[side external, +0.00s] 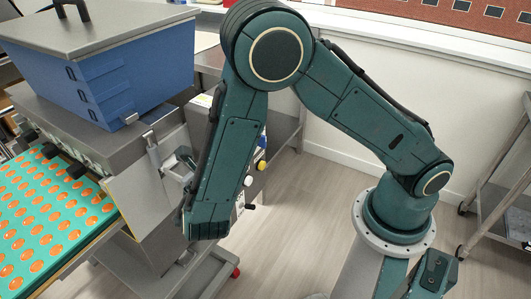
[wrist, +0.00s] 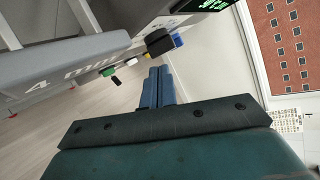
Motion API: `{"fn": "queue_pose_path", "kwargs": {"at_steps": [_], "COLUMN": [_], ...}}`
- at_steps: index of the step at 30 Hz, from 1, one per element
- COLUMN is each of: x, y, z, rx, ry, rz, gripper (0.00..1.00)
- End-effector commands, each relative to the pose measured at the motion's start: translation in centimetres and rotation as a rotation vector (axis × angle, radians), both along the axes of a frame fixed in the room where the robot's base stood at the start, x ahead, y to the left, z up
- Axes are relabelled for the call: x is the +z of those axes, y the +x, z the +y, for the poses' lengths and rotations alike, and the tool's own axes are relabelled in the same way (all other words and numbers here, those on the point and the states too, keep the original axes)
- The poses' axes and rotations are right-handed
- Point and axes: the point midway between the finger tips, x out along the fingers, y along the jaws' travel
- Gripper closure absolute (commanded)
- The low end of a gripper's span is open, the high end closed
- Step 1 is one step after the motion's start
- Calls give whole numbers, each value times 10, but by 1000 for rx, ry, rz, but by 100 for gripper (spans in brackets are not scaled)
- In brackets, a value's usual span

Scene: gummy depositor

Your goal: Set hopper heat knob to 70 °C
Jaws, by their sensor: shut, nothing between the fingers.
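The blue hopper (side external: 125,72) with a grey lid sits on top of the depositor at the upper left of the side external view. Several small knobs stick out of the machine's side. In the wrist view these include a black knob (wrist: 158,42), a green knob (wrist: 107,71) and a small black-tipped one (wrist: 116,80). I cannot tell which is the heat knob, and no scale is readable. My gripper (wrist: 158,72) is shut and empty, its blue fingers together. In the wrist view its tips appear just below the black knob; contact cannot be told.
A dark display panel (wrist: 207,4) is above the knobs in the wrist view. A teal tray (side external: 75,208) of orange gummies lies at the lower left of the side external view. A grey cart (side external: 497,200) stands at right. Open floor (side external: 305,215) lies between machine and arm base.

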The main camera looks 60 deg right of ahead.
Motion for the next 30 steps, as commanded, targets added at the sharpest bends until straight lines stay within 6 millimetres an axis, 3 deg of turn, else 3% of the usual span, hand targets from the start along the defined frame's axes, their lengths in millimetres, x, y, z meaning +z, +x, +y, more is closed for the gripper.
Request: {"fn": "queue_pose_path", "kwargs": {"at_steps": [30], "x": [17], "y": [-18], "z": [14], "rx": [-654], "ry": [598], "rz": [-762], "gripper": [100]}}
